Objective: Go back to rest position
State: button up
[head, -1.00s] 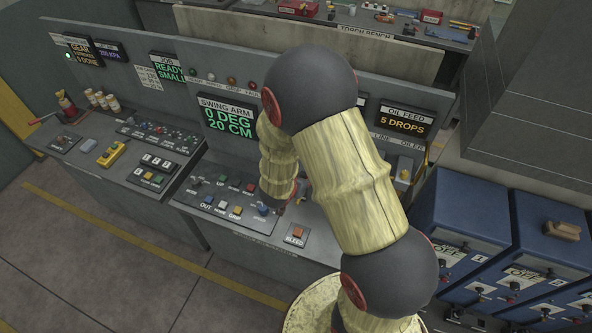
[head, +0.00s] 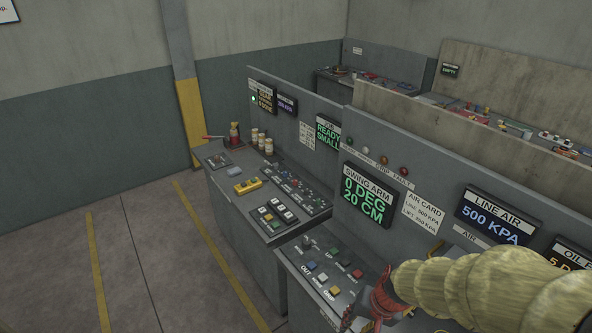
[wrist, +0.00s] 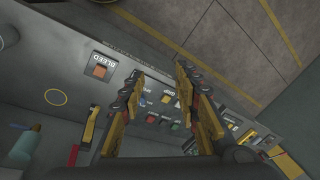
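My gripper (wrist: 160,74) is open in the wrist view, its two fingers apart with nothing between them. It hangs above the swing arm control panel (head: 322,275), whose coloured buttons show between and beyond the fingers. In the head view my arm reaches in from the lower right, and the red and dark gripper end (head: 372,303) is over the right part of that panel. Its fingertips are hard to make out there. The orange BLEED button (wrist: 99,71) lies left of the fingers in the wrist view.
The swing arm display (head: 367,196) reads 0 DEG, 20 CM. The job display (head: 327,133) reads READY SMALL. A left console (head: 240,187) carries a yellow device (head: 248,186) and several buttons. Open floor (head: 135,262) with yellow lines lies at the left.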

jog(key=s+d+f+n+t+h+b, duration=0.2)
jog(key=s+b, duration=0.7)
jog(key=b, duration=1.4)
jog(key=shift+s+d+f+n+t, duration=0.15)
jog(key=shift+s+d+n+t, duration=0.25)
jog(key=shift+d+n+t, duration=0.4)
